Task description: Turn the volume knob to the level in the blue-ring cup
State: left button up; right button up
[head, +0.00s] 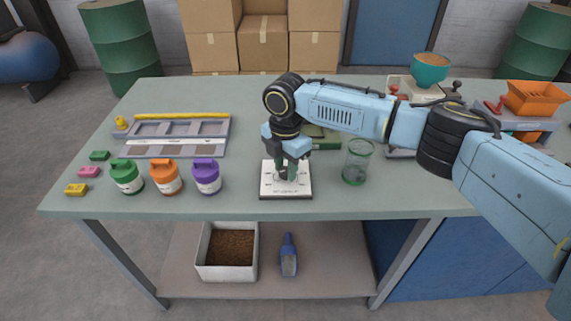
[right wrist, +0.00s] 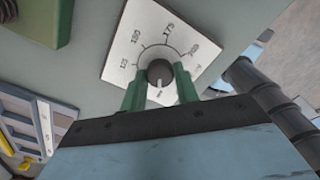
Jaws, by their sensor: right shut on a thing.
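The volume knob (right wrist: 160,70) is a dark round knob on a white square dial plate (head: 298,190), with printed numbers around it including 125, 150 and 175. In the right wrist view its pale pointer faces the picture's bottom, toward my wrist. My right gripper (head: 286,168) reaches down over the plate. Its green fingers (right wrist: 160,90) are shut on the knob, one on each side. A clear glass cup (head: 357,162) with greenish bands stands just right of the plate. I cannot make out a blue ring on any cup. My left gripper is out of view.
Green (head: 127,177), orange (head: 165,178) and purple (head: 206,177) lidded jars stand left of the plate. A grey tray (head: 175,152) lies behind them. A teal bowl (head: 430,70) and orange hopper (head: 530,98) stand at the right. A soil bin (head: 202,255) is on the lower shelf.

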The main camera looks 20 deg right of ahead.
jog(key=shift+r+p, duration=0.15)
jog(key=shift+p, duration=0.2)
jog(key=m+p, duration=0.3)
jog(key=p, duration=0.1)
jog(key=shift+r+p, duration=0.15)
jog(key=shift+p, duration=0.15)
jog(key=m+p, duration=0.4)
jog(key=p, duration=0.1)
jog(key=shift+m, duration=0.4)
jog(key=m+p, duration=0.2)
jog(key=m, duration=0.1)
jog(key=shift+m+p, duration=0.3)
jog(key=shift+p, duration=0.1)
jog(key=m+p, duration=0.2)
jog(key=m, duration=0.1)
jog(key=shift+f+m, duration=0.2)
jog(key=shift+m, duration=0.1)
jog(key=m+p, duration=0.2)
jog(key=m, duration=0.2)
jog(key=m+p, duration=0.1)
jog(key=m, duration=0.4)
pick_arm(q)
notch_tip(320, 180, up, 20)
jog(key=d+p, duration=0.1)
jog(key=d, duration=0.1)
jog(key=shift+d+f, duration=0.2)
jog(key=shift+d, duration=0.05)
pick_arm(e)
jog(key=shift+m, duration=2)
